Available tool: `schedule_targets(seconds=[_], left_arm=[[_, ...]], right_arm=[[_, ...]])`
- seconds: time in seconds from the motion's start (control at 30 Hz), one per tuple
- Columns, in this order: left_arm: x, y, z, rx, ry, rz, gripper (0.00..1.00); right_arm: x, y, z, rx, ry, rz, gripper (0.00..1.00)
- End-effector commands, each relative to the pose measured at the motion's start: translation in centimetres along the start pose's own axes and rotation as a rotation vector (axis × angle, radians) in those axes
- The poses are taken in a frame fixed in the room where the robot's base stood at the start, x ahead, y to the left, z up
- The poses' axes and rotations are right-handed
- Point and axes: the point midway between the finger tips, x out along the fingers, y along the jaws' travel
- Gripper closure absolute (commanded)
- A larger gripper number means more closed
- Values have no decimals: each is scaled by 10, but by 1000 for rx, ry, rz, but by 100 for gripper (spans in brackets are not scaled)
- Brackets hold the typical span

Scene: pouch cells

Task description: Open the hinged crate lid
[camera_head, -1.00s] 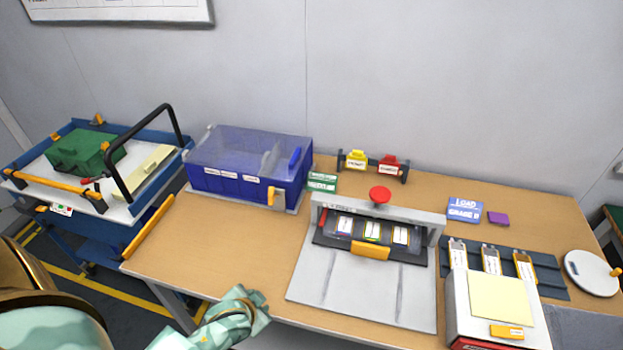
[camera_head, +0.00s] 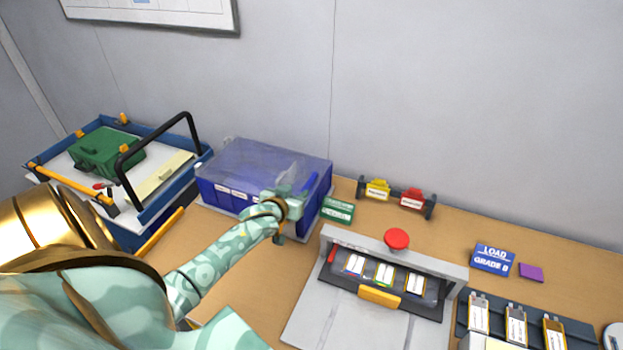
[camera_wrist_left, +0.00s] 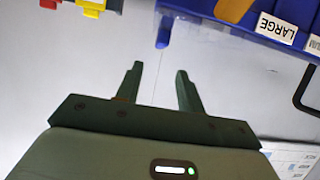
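The blue crate (camera_head: 232,198) stands at the left back of the bench with its see-through lid (camera_head: 262,158) down. In the left wrist view, the crate (camera_wrist_left: 207,10) runs along the top right, with an orange latch part (camera_wrist_left: 233,8) and a "LARGE" label. My left gripper (camera_head: 284,208) is at the crate's front right corner and covers the latch area in the head view. Its two fingers (camera_wrist_left: 158,84) are apart and empty in the left wrist view, pointing toward a blue tab (camera_wrist_left: 164,30). Contact with the lid cannot be told. My right gripper is not in view.
A press fixture (camera_head: 452,270) with a red knob stands right of the crate. A blue cart (camera_head: 150,215) with a green case is at left.

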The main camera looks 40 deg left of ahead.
Motion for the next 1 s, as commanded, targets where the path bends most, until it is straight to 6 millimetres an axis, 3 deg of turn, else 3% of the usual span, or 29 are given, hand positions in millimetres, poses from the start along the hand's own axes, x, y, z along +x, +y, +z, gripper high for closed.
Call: schedule_targets(seconds=[0.03,0.2,0.4,0.6,0.87,1.0], left_arm=[[16,0,2,1,2,-1,62],[60,0,3,1,1,-2,62],[96,0,3,2,-1,-1,62],[110,0,2,2,-1,0,62],[111,0,0,1,-1,-1,62],[111,0,0,2,-1,0,98]], right_arm=[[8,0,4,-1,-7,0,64],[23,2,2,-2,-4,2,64],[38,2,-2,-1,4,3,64],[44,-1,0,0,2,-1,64],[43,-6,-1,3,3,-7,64],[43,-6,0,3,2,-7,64]])
